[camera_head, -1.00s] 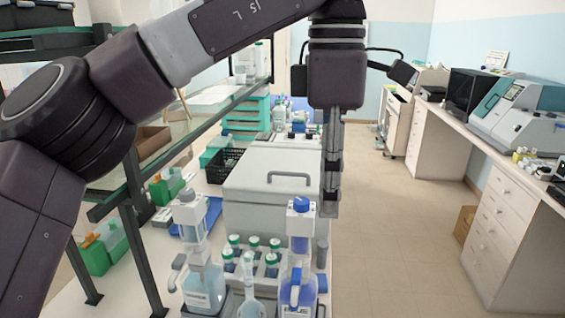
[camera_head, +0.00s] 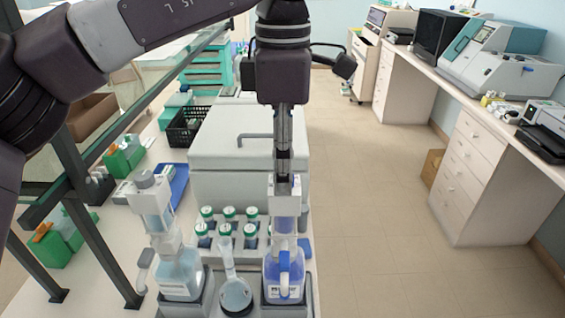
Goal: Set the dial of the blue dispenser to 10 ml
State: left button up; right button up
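The blue dispenser (camera_head: 284,262) stands upright at the front of the bench, a bottle of blue liquid with a blue handle-like part and a clear upper cylinder. My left gripper (camera_head: 285,178) points straight down at its top. Its fingertips overlap the dispenser's head in the picture, and the blue top cap is hidden behind them. I see the fingers edge-on, so I cannot tell whether they are open, shut or touching the dispenser. The dial and its reading cannot be made out. My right gripper is not in view.
A second dispenser (camera_head: 178,270) with pale liquid stands to the left, a round flask (camera_head: 235,293) between them. Several green-capped bottles (camera_head: 228,213) stand behind. A large grey box (camera_head: 222,157) with a handle is further back. Open floor (camera_head: 375,240) lies to the right.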

pick_arm(q)
jog(key=shift+f, duration=0.2)
jog(key=shift+s+d, duration=0.1)
jog(key=c, duration=0.5)
grip_shut()
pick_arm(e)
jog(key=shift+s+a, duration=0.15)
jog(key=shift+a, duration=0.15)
